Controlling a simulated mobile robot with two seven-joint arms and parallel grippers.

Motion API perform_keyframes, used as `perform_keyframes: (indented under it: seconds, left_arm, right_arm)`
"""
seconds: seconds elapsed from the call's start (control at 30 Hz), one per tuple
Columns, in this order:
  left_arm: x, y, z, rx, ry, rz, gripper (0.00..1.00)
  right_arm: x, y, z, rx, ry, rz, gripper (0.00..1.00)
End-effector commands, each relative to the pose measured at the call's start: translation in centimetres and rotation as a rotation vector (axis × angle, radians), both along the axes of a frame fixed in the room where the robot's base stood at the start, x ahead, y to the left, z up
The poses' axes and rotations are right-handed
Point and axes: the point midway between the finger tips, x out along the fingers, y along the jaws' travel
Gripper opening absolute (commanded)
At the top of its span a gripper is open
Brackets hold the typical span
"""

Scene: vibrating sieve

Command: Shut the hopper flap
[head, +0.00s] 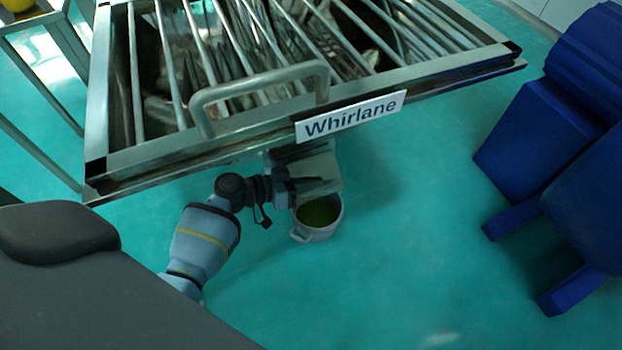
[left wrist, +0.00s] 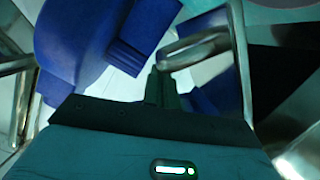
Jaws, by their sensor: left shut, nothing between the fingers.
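The metal sieve frame (head: 210,150) carries a row of bars, a front handle (head: 260,82) and a "Whirlane" sign (head: 350,115). In the left wrist view the gripper's fingers (left wrist: 161,87) are together and empty, near a metal bar (left wrist: 195,45). My right gripper is out of view.
The pot (head: 322,232) with green contents stands on the green floor below the plate. Large blue objects (head: 545,140) stand at the right. A metal frame (head: 40,150) is at the left. The floor between pot and blue objects is clear.

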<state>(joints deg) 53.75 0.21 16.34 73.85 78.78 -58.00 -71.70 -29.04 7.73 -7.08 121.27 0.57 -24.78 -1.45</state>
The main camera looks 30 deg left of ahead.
Motion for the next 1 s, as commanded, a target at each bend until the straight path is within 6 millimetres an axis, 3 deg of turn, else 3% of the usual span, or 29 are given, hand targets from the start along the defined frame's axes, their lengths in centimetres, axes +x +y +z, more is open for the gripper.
perform_keyframes:
  seconds: [0.47, 1.0]
  left_arm:
    - [-0.1, -0.1, -1.5, 0.123, -0.092, -0.002, 0.00]
    - [0.6, 0.8, -5.4, 0.501, -0.388, 0.000, 0.00]
  right_arm:
    - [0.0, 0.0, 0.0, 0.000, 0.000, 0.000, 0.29]
    - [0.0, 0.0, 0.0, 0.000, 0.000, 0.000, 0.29]
